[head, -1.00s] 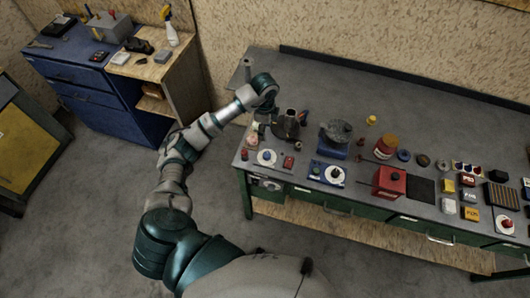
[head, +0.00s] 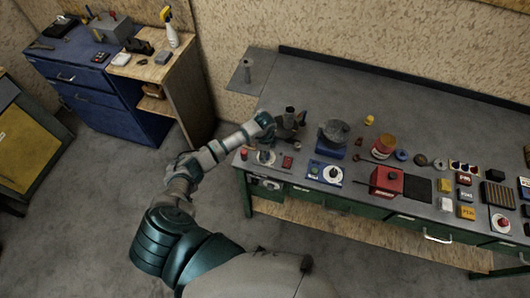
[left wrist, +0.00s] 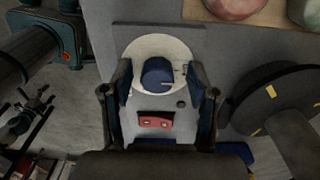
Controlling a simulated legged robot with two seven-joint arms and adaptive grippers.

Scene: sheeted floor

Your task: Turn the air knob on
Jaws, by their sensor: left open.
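In the left wrist view, a dark blue knob (left wrist: 157,73) stands on a round white dial (left wrist: 148,49) on a grey panel. I take it for the air knob, but no label can be read. My left gripper (left wrist: 160,88) is open, with one finger on each side of the knob; whether they touch it I cannot tell. In the head view my left gripper (head: 267,142) points down over the left front of the workbench and partly covers the white dial (head: 265,158). My right gripper is not in view.
A red block (left wrist: 155,120) sits just below the dial. On the workbench (head: 330,85) stand a second dial on a blue base (head: 333,174), a red box (head: 386,181) and several small parts to the right. The bench's back is mostly clear.

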